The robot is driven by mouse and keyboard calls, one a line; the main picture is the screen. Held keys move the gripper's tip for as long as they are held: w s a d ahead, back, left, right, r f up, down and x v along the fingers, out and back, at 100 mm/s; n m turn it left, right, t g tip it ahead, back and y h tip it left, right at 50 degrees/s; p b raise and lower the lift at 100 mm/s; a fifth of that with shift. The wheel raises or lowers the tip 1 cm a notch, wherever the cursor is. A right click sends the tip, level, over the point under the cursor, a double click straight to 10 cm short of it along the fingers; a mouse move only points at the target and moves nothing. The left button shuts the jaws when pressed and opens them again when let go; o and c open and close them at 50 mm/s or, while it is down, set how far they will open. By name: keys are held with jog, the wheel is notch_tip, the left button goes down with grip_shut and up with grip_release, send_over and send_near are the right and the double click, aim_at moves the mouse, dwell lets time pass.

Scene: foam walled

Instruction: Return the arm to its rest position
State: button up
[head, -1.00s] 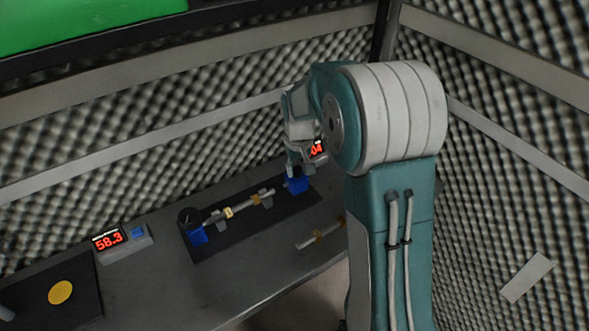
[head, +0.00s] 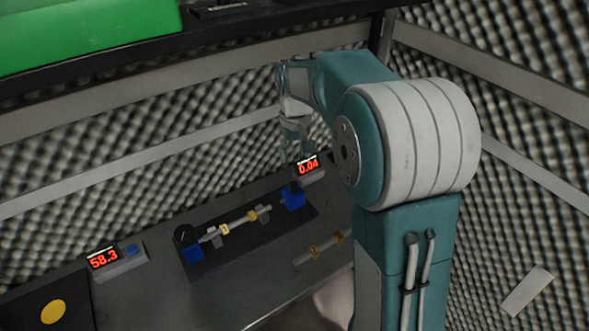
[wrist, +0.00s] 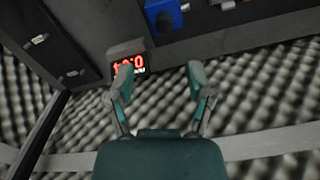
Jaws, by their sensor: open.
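My gripper (head: 295,150) is raised above the back right of the table in the head view, near the foam wall. In the wrist view its two fingers (wrist: 158,80) are spread apart with nothing between them. The fingertips point toward the table edge and a red-lit display (wrist: 130,66). My arm bends over from the right side of the head view and hides part of the wall and table.
A dark plate holds a rod fixture (head: 240,222) with blue blocks at both ends. Another rod (head: 318,248) lies on the table. Displays read 58.3 (head: 103,258) and 0.04 (head: 308,166). A yellow disc (head: 53,311) is at the lower left. Foam walls stand close behind and right.

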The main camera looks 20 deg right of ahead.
jog(key=shift+r, duration=0.85)
jog(key=s+a+r+t, duration=0.1)
jog(key=s+r+t, duration=0.15)
jog(key=s, duration=0.45)
jog(key=s+a+r+t, duration=0.1)
jog(key=s+r, duration=0.3)
jog(key=s, duration=0.3)
jog(key=s+a+f+t, duration=0.1)
jog(key=s+f+t, duration=0.1)
jog(key=s, duration=1)
jog(key=shift+a, duration=0.25)
